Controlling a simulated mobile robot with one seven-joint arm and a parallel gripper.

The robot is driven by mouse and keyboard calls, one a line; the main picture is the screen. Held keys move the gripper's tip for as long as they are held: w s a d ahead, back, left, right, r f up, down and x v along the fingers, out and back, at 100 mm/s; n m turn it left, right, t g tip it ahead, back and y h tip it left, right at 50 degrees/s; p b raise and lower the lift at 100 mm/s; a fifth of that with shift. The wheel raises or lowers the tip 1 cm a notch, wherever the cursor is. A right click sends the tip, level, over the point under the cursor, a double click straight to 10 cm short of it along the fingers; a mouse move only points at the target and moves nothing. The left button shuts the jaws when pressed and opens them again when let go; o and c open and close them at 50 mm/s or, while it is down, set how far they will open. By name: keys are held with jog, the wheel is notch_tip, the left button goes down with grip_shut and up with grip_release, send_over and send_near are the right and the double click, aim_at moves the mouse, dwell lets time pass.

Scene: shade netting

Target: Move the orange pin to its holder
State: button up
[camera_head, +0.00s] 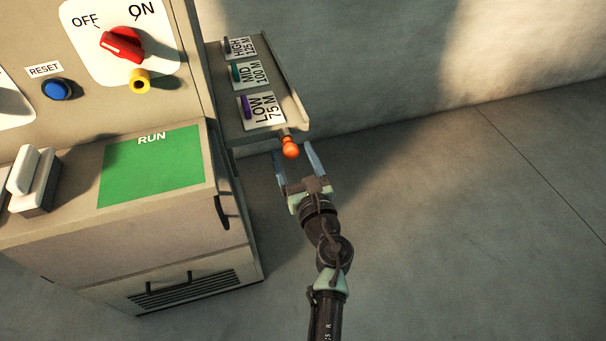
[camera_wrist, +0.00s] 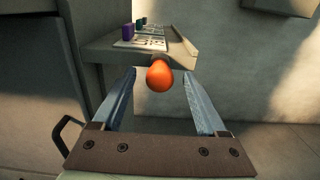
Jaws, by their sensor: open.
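The orange pin (camera_head: 290,149) has a round orange head and shows at the front edge of the side shelf, with a short grey part behind the head. In the wrist view the orange head (camera_wrist: 160,77) lies midway between the two fingers, near or just beyond their tips. My gripper (camera_head: 294,150) is open, with one blue-grey finger on each side of the head and a gap on both sides. It also shows open in the wrist view (camera_wrist: 160,78). The rest of the pin is hidden behind its head in the wrist view. I cannot tell which thing is the holder.
The side shelf (camera_head: 292,92) carries labels HIGH, MID and LOW with grey, teal and purple pegs. The machine cabinet stands left, with a red OFF/ON knob (camera_head: 121,44), a yellow part (camera_head: 140,81), a blue RESET button (camera_head: 57,89) and a green RUN panel (camera_head: 150,167). Floor at right is clear.

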jog(key=v, duration=1.2)
jog(key=shift+r, duration=0.1)
jog(key=d+r+m+t+h+p, duration=0.25)
jog(key=r+m, duration=0.55)
jog(key=r, duration=0.6)
jog(key=d+r+m+t+h+p, duration=0.1)
jog(key=r+m+t+h, duration=0.25)
jog(key=r+m, duration=0.65)
jog(key=d+r+m+t+h+p, duration=0.1)
jog(key=d+r+m+t+h, duration=0.25)
jog(key=r, duration=1.35)
jog(key=s+a+r+m+y+p, duration=0.1)
jog(key=s+a+r+m, duration=0.2)
jog(key=r+m, duration=0.3)
jog(key=s+a+r+m+y+p, duration=0.1)
jog(key=s+a+r+m, duration=0.2)
jog(key=r+m, duration=0.3)
jog(key=s+a+r+m+y+p, duration=0.2)
jog(key=s+r+m, duration=0.1)
jog(key=r+m, duration=0.3)
notch_tip(320, 180, up, 3)
jog(key=shift+s+a+f+t, duration=0.15)
jog(key=shift+s+a+t, duration=0.2)
jog(key=shift+s+a, duration=0.05)
